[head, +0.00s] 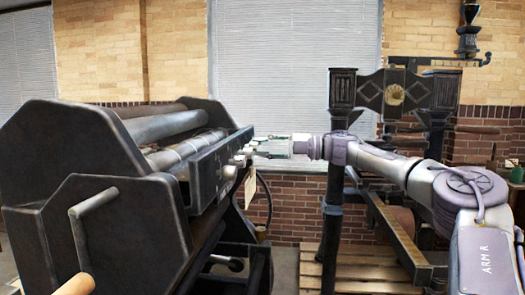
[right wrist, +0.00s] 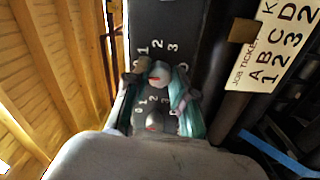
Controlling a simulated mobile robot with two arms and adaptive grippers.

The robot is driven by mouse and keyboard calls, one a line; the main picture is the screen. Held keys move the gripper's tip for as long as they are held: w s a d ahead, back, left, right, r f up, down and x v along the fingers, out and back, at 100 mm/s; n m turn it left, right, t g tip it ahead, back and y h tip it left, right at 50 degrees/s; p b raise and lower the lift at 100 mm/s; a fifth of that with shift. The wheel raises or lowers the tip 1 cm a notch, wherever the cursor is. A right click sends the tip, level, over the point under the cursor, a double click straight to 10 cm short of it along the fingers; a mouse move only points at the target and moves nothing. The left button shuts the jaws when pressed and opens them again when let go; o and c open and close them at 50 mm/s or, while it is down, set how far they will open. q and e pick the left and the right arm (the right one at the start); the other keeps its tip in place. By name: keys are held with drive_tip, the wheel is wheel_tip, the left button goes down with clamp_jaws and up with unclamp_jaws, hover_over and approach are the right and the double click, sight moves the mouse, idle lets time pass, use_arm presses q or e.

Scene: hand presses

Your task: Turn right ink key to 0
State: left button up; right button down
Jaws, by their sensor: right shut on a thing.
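The press (head: 100,190) has a dark panel (head: 207,172) with several pale ink keys (head: 232,166) along it. My right gripper (head: 257,146) reaches the panel's right end from the right. In the right wrist view my gripper (right wrist: 158,82) has its teal fingers on both sides of one ink key (right wrist: 159,72), shut on it. This key is pale with a reddish mark; digits 1, 2, 3 show around it, and its exact pointing is unclear. A second ink key (right wrist: 153,122) with a red mark and its own digits sits nearer the wrist, partly hidden. My left gripper is not in view.
A tag with letters and digits (right wrist: 277,45) hangs beside the panel. A second dark press (head: 342,180) stands behind my right arm, on wooden pallet boards (head: 365,270). A crank handle (head: 85,225) juts out at the front left.

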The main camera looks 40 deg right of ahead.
drive_tip(key=shift+n, duration=0.3)
drive_tip(key=c, duration=1)
unclamp_jaws()
drive_tip(key=shift+o, duration=0.2)
drive_tip(key=v, duration=1.2)
